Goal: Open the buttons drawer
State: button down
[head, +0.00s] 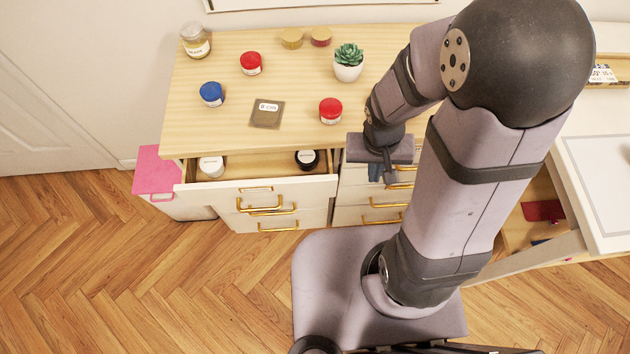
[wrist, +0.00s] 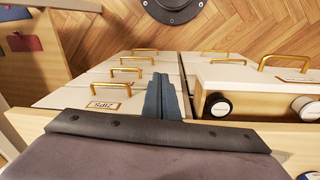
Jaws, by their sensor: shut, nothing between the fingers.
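The cabinet (head: 230,128) has two columns of white drawers with brass handles. In the head view, the top left drawer (head: 228,190) stands pulled out, with a white-lidded jar (head: 211,166) and a black-lidded jar (head: 307,159) inside. It also shows in the wrist view (wrist: 237,88); its label is too small to read. The top drawer of the other column (wrist: 75,97) is closed in the wrist view; its label seems to read "Zips", upside down. I cannot tell which drawer is the buttons one. My gripper (head: 376,172) is shut and empty, fingers pointing down (wrist: 166,95), near the gap between the columns.
Several jars, including a red-lidded one (head: 330,110), a potted succulent (head: 348,62) and a swatch card (head: 267,113) stand or lie on the cabinet top. A pink box (head: 156,172) is at the left. A white table (head: 595,185) is at the right. The floor at lower left is clear.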

aim_at(314, 144)
jog(key=s+a+r+n+g+p, duration=0.2)
jog(key=s+a+n+g+p, duration=0.2)
jog(key=s+a, duration=0.15)
jog(key=w+a+f+p, duration=0.1)
jog(key=w, duration=0.1)
jog(key=w+a+f+p, duration=0.1)
jog(key=w+a, duration=0.1)
jog(key=w, duration=0.1)
jog(key=w+a+f+p, duration=0.1)
jog(key=w+a, duration=0.1)
jog(key=shift+w+a+f, duration=0.1)
jog(key=shift+w+f, duration=0.05)
jog(key=shift+w, duration=0.05)
jog(key=shift+m+t+y, duration=0.5)
jog(key=shift+m, duration=0.3)
jog(key=w+a, duration=0.1)
jog(key=w, duration=0.1)
jog(key=w+r, duration=0.1)
jog(key=w, duration=0.1)
jog(key=w+a, duration=0.1)
jog(key=w, duration=0.1)
jog(key=shift+w+a+r, duration=0.2)
jog(key=shift+w+a, duration=0.1)
jog(key=shift+s+m, duration=0.25)
jog(key=shift+m, duration=0.15)
jog(key=shift+s+f, duration=0.15)
jog(key=shift+f, duration=0.2)
jog(key=shift+p+x, duration=1.35)
jog(key=shift+x, duration=3.3)
